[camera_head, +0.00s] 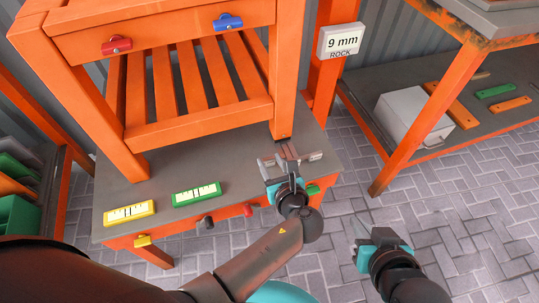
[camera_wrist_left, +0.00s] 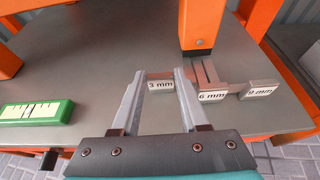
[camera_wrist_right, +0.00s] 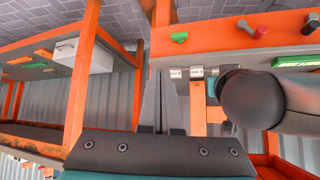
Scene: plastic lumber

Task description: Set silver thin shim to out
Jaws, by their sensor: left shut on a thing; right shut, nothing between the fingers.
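The silver thin shim, labelled 3 mm (camera_wrist_left: 160,85), lies at the front of the grey bench top in the left wrist view. My left gripper (camera_wrist_left: 165,76) has its two fingers on either side of it and is shut on it. In the head view my left gripper (camera_head: 279,162) is at the bench's front right, partly covering the shims. My right gripper (camera_head: 374,238) is shut and empty, over the paved floor right of the bench; it also shows in the right wrist view (camera_wrist_right: 160,85).
Silver shims labelled 6 mm (camera_wrist_left: 211,96) and 9 mm (camera_wrist_left: 262,91) lie just right of the held one, near an orange leg (camera_wrist_left: 203,25). Green (camera_head: 197,194) and yellow (camera_head: 130,213) gauge blocks lie left. A sign reads "9 mm ROCK" (camera_head: 342,40).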

